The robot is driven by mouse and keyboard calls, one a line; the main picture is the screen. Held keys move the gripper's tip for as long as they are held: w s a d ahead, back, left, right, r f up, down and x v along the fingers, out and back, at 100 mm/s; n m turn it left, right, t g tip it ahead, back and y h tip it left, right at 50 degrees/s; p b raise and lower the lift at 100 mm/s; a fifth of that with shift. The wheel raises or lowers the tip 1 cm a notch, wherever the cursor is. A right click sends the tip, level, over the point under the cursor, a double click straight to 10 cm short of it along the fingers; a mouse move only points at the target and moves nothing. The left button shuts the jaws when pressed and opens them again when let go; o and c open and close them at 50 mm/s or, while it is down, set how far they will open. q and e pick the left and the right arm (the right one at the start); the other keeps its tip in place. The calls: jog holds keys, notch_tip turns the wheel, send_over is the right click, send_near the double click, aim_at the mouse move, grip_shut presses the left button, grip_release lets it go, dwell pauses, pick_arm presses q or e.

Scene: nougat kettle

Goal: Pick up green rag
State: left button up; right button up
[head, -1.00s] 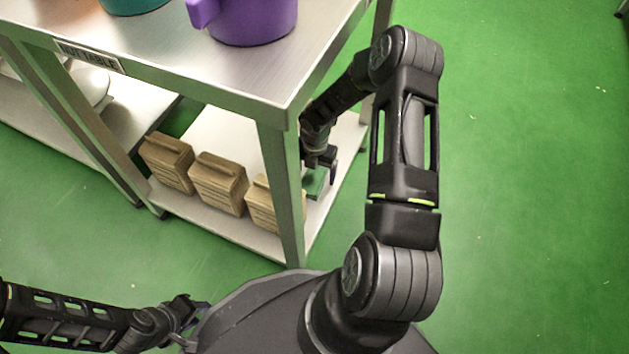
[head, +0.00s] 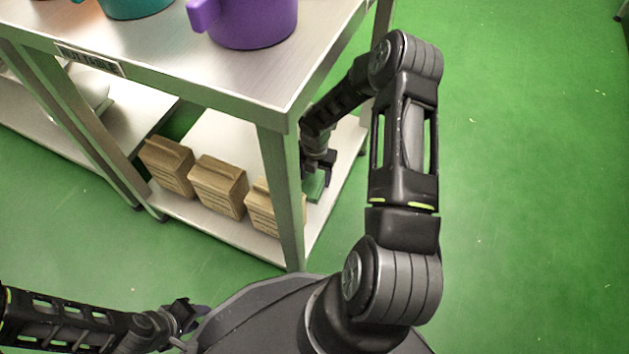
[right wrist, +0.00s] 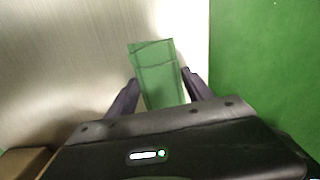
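The green rag (head: 315,187) is a small folded block on the lower shelf of the metal table, behind its front corner leg. In the right wrist view the rag (right wrist: 158,72) lies between the two dark fingers of my right gripper (right wrist: 161,78). The fingers are apart, one on each side, with a small gap visible at the right finger. In the head view my right gripper (head: 320,172) is at the rag, partly hiding it. My left gripper (head: 198,311) is at the lower left, away from the rag; its finger opening is unclear.
Several tan wrapped blocks (head: 218,186) stand in a row on the lower shelf (head: 230,132), left of the rag. The table leg (head: 284,195) stands close in front. A purple pot (head: 252,22) and a teal pot (head: 137,6) are on the tabletop. Open green floor lies right.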

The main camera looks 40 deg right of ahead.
aim_at(315, 177)
jog(key=c, duration=0.8)
jog(key=shift+o, duration=0.2)
jog(key=shift+r, duration=0.1)
jog(key=shift+r+p, duration=0.35)
jog(key=shift+r, duration=0.1)
notch_tip(315, 177, up, 3)
jog(key=shift+r+p, duration=0.1)
jog(key=shift+p, duration=0.95)
jog(key=s+d+p, duration=0.2)
jog(key=s+d, duration=0.2)
jog(key=s, duration=1.3)
jog(key=shift+s+f+p, duration=0.25)
jog(key=shift+f+p, duration=0.05)
jog(key=shift+f, duration=0.1)
